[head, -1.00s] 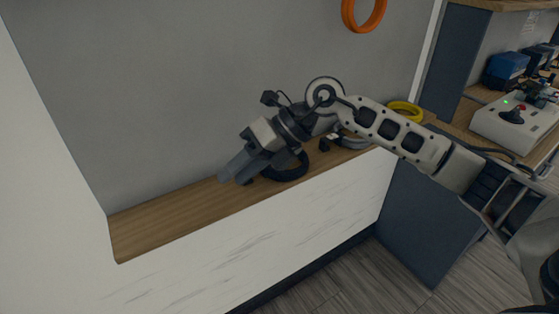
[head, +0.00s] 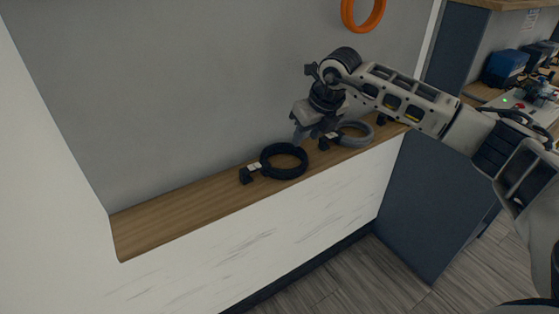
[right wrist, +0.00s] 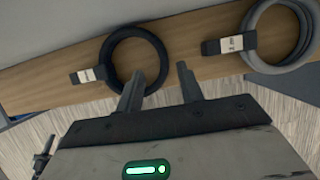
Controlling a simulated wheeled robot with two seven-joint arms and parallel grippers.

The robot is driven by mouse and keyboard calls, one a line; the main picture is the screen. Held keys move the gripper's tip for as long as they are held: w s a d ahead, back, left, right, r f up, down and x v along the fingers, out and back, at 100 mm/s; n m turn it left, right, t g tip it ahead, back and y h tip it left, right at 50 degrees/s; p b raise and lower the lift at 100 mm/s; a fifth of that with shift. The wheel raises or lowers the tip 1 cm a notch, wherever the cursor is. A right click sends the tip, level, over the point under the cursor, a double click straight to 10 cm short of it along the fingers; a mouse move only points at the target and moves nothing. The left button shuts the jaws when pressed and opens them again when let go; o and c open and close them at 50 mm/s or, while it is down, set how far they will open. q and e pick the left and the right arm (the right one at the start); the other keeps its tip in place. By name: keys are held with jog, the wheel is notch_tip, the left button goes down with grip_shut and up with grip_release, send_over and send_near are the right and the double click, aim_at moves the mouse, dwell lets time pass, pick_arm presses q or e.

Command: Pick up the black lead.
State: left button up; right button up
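The black lead (head: 288,174) lies coiled in a ring on the wooden shelf, with a white-tagged black plug at its left. It also shows in the right wrist view (right wrist: 107,56), just beyond the left fingertip. My right gripper (head: 312,139) is open and empty above the shelf, to the right of the black lead, between it and the grey lead. In the right wrist view its two fingers (right wrist: 160,71) stand apart with nothing between them. My left gripper is not in view.
A coiled grey lead (head: 353,143) lies to the right on the same narrow shelf (head: 170,218). An orange ring (head: 349,15) hangs on the wall behind. The shelf's left part is clear. A bench with a blue box (head: 506,66) stands at far right.

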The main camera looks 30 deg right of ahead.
aim_at(301, 150)
jog(key=shift+p+x, duration=0.45)
jog(key=shift+x, duration=2.3)
jog(key=shift+s+d, duration=0.1)
jog(key=shift+d, duration=0.05)
grip_shut()
